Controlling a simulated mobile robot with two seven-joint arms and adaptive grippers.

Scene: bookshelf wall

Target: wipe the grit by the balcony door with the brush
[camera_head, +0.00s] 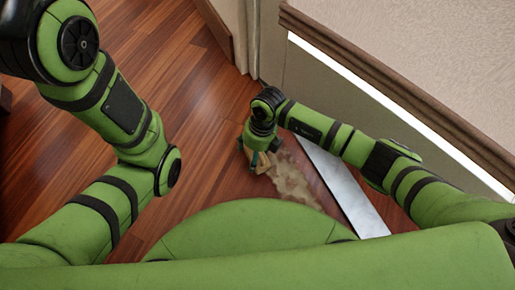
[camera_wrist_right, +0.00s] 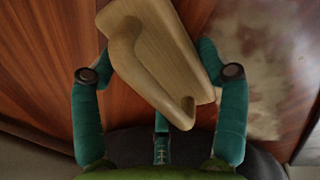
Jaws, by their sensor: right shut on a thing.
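The brush (camera_wrist_right: 160,65) has a pale wooden body with a looped handle and fills the middle of the right wrist view. My right gripper (camera_wrist_right: 157,72) is shut on it, with teal fingers on both sides. In the head view the right gripper (camera_head: 257,155) points down at the floor, and the brush (camera_head: 263,164) shows only in part below it. The grit (camera_head: 292,185) is a tan, dusty patch on the wood floor, just right of and below the brush. It also shows in the right wrist view (camera_wrist_right: 262,70). My left gripper is out of view.
A pale metal strip (camera_head: 345,188) lies on the floor right of the grit. A wall with a brown ledge (camera_head: 400,85) runs along the right, beyond my right arm. Open wooden floor (camera_head: 190,75) lies to the left of the right gripper.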

